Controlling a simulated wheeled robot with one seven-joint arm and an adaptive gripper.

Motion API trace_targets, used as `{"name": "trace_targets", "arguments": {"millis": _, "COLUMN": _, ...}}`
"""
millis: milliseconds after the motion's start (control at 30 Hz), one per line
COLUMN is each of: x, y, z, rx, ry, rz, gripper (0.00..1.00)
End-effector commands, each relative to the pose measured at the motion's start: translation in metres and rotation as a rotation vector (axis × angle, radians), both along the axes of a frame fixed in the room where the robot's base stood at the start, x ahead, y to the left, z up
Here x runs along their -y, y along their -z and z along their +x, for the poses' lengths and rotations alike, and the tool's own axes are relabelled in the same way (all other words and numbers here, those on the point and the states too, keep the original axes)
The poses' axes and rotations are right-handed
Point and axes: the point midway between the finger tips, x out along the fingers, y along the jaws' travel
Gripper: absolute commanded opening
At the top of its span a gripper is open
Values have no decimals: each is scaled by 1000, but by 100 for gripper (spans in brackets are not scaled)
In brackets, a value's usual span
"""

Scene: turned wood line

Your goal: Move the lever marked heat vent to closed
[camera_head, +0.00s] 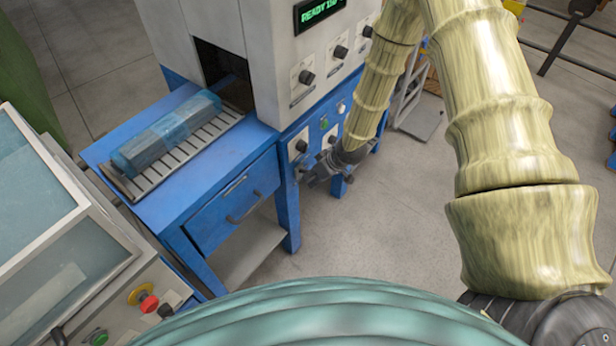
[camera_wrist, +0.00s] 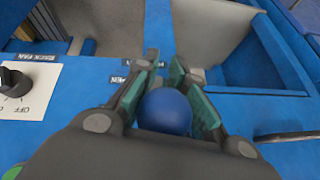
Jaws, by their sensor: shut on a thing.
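My gripper (camera_wrist: 164,68) is shut on a round blue knob (camera_wrist: 166,111) in the wrist view, with one finger on each side of it. The knob looks like the end of a lever; the fingers and gripper body hide its shaft. In the head view my gripper (camera_head: 318,178) is at the blue front panel below the grey machine (camera_head: 240,35). The knob cannot be made out there.
A white plate with a black dial (camera_wrist: 15,85) sits left of my gripper in the wrist view. A blue table (camera_head: 190,185) with a slatted rack and a blue wrapped block (camera_head: 165,135) stands left of it. Open grey floor (camera_head: 390,230) lies in front.

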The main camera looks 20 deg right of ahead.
Motion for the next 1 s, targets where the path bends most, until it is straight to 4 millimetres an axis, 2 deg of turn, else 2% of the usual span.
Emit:
{"name": "trace_targets", "arguments": {"millis": 233, "x": 2, "y": 1, "z": -1, "rx": -3, "ry": 1, "rz": -3, "gripper": 0}}
{"name": "trace_targets", "arguments": {"millis": 267, "x": 2, "y": 1, "z": -1, "rx": -3, "ry": 1, "rz": -3, "gripper": 16}}
{"name": "trace_targets", "arguments": {"millis": 367, "x": 1, "y": 1, "z": 0, "rx": -2, "ry": 0, "rz": -2, "gripper": 34}}
{"name": "trace_targets", "arguments": {"millis": 767, "x": 0, "y": -2, "z": 0, "rx": 1, "ry": -2, "rz": -1, "gripper": 35}}
{"name": "trace_targets", "arguments": {"millis": 1000, "x": 9, "y": -24, "z": -8, "rx": 2, "ry": 0, "rz": 1, "gripper": 35}}
